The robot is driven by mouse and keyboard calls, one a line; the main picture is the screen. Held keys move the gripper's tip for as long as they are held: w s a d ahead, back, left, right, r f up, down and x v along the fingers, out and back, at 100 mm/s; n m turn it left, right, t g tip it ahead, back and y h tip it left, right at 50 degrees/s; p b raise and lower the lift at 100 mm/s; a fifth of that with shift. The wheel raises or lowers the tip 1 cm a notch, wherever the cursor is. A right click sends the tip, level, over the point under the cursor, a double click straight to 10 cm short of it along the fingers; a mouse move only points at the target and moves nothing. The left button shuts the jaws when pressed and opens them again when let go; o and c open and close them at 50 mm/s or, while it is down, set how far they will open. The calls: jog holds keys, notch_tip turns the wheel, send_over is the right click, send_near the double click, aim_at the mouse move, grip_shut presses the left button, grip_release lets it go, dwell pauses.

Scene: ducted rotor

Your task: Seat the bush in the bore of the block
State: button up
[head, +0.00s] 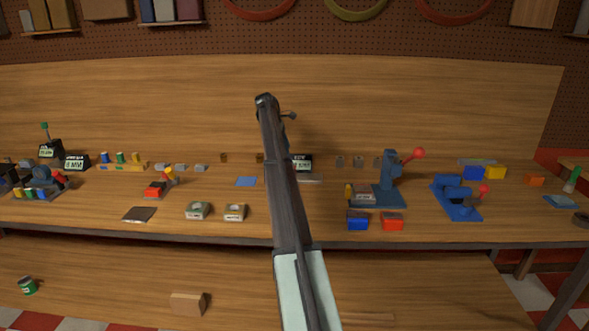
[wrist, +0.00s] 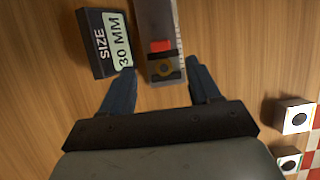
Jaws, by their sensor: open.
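My gripper (wrist: 155,87) is open in the wrist view, its two dark blue fingers apart. Two pale blocks with dark round bores, one (wrist: 294,116) and another (wrist: 289,161), are at the lower right of the wrist view. In the head view two similar blocks stand near the bench's front edge, left (head: 197,210) and right (head: 235,212). My arm hides my gripper there.
A black sign reading "SIZE 30 MM" (wrist: 104,44) stands close to the left finger. The grey bar (wrist: 153,20) runs beyond the fingers. A blue press with a red knob (head: 389,180), a blue box (head: 357,220) and a red box (head: 392,221) stand right of my arm.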

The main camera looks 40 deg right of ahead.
jog(key=x, duration=1)
jog(key=shift+f, duration=0.4)
grip_shut()
